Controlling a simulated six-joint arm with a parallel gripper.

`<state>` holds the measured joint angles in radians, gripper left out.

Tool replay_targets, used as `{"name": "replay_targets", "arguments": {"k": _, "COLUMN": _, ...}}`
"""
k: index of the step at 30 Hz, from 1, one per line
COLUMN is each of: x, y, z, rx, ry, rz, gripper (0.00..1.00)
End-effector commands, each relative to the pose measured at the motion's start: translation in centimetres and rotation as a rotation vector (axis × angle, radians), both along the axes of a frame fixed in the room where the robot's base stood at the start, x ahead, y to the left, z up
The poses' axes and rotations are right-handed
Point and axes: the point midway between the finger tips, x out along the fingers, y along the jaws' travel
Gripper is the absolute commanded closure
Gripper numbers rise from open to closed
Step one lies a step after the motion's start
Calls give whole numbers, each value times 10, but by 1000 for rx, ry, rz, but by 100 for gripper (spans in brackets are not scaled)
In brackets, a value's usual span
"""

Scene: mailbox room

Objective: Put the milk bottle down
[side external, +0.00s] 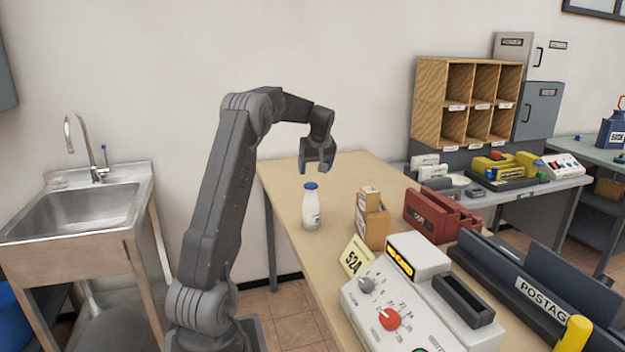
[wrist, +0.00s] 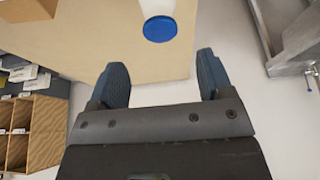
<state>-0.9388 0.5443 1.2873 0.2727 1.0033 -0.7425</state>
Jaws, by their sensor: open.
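The milk bottle (side external: 311,207) is white with a blue cap and stands upright on the wooden table (side external: 285,187), near its left edge. My gripper (side external: 317,168) is above the bottle, apart from it, with its fingers pointing down. In the wrist view the bottle's blue cap (wrist: 160,29) and part of its white body show at the top, beyond the fingertips. My gripper (wrist: 158,75) is open there, with nothing between its two fingers.
A wooden block holder (side external: 371,222) and a card marked 524 (side external: 356,256) stand right of the bottle. A red box (side external: 436,214) and a white dial machine (side external: 395,310) are further right. The table behind the bottle is clear. A sink (side external: 80,207) stands at left.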

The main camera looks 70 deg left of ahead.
Motion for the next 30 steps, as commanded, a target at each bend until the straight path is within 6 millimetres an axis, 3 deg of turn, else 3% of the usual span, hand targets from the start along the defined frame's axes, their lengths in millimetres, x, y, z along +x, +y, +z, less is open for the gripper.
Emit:
{"name": "replay_targets", "arguments": {"k": 8, "x": 3, "y": -16, "z": 27, "rx": 0, "ry": -1, "rz": -17, "gripper": 27}}
{"name": "replay_targets", "arguments": {"k": 11, "x": 15, "y": -48, "z": 41, "rx": 1, "ry": -6, "rz": -98, "gripper": 27}}
{"name": "replay_targets", "arguments": {"k": 14, "x": 30, "y": -109, "z": 62, "rx": 4, "ry": -11, "rz": -255, "gripper": 27}}
{"name": "replay_targets", "arguments": {"k": 16, "x": 35, "y": -164, "z": 76, "rx": 6, "ry": -16, "rz": -397, "gripper": 27}}
{"name": "replay_targets", "arguments": {"k": 20, "x": 25, "y": -264, "z": 91, "rx": 13, "ry": -25, "rz": -669, "gripper": 27}}
{"name": "replay_targets", "arguments": {"k": 24, "x": -11, "y": -358, "z": 92, "rx": 27, "ry": -37, "rz": -957, "gripper": 27}}
{"name": "replay_targets", "arguments": {"k": 27, "x": -45, "y": -412, "z": 83, "rx": 40, "ry": -47, "rz": -1156, "gripper": 27}}
{"name": "replay_targets", "arguments": {"k": 30, "x": -80, "y": -451, "z": 70, "rx": 55, "ry": -60, "rz": -1326, "gripper": 27}}
